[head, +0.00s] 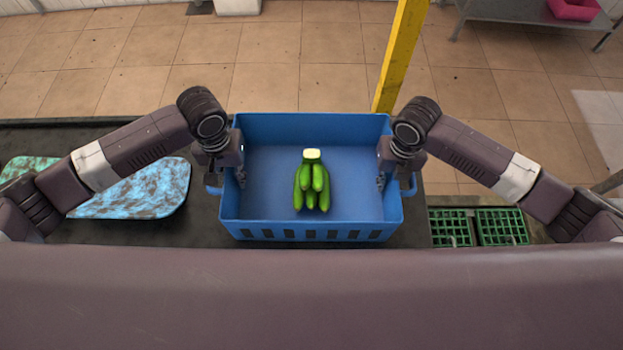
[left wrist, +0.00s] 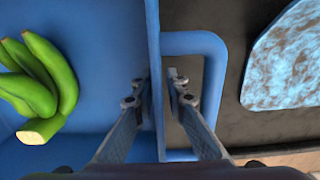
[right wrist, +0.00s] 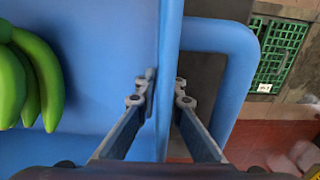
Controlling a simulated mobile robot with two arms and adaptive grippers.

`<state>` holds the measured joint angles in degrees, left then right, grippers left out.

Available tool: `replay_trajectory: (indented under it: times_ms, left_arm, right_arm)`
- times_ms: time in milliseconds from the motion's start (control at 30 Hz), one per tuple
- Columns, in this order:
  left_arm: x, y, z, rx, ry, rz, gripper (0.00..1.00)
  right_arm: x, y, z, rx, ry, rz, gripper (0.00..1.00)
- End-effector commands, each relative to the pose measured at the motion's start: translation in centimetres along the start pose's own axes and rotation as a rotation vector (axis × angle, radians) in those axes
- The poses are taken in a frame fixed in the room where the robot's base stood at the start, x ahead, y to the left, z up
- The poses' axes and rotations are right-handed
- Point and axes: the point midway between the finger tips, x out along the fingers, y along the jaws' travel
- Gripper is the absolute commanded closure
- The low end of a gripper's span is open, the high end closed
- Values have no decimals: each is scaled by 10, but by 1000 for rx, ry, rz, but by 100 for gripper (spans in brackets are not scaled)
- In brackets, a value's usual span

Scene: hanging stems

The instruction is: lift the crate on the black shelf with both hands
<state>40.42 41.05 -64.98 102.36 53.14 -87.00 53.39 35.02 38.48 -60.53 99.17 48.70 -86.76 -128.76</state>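The blue crate (head: 310,228) is at the black shelf (head: 210,232) in the head view, and a green banana bunch (head: 312,188) lies inside it. I cannot tell whether its base touches the shelf. My left gripper (left wrist: 158,88) has its fingers on either side of the crate's left wall, inside the handle loop (left wrist: 218,75), closed on the wall. My right gripper (right wrist: 167,88) straddles the right wall the same way beside its handle (right wrist: 240,60), closed on it. The fingertips are partly hidden in the head view.
A mottled blue board (head: 140,190) lies on the shelf left of the crate. Green grid crates (head: 475,227) stand at the right, beyond the shelf's end. A yellow post (head: 400,55) rises behind the crate. Tiled floor lies beyond.

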Motion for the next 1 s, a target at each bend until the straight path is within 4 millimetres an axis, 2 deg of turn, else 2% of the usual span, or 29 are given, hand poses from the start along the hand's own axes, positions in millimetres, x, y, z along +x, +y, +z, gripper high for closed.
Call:
replay_trajectory:
  times_ms: [67, 133, 200, 667, 1000]
  left_arm:
    - [0, 0, 0, 0, 0, 0, 88]
    - [0, 0, 0, 0, 0, 0, 95]
    - [0, 0, 0, 0, 0, 0, 100]
    - [0, 0, 0, 0, 0, 0, 100]
    - [-10, 0, -1, 0, 2, 1, 100]
  right_arm:
    - [0, 0, 0, 0, 0, 0, 92]
    - [0, 0, 0, 0, 0, 0, 100]
    - [0, 0, 0, 0, 0, 0, 100]
    - [-1, 0, 0, 0, 0, 1, 100]
    - [-11, 0, 1, 0, -3, 2, 100]
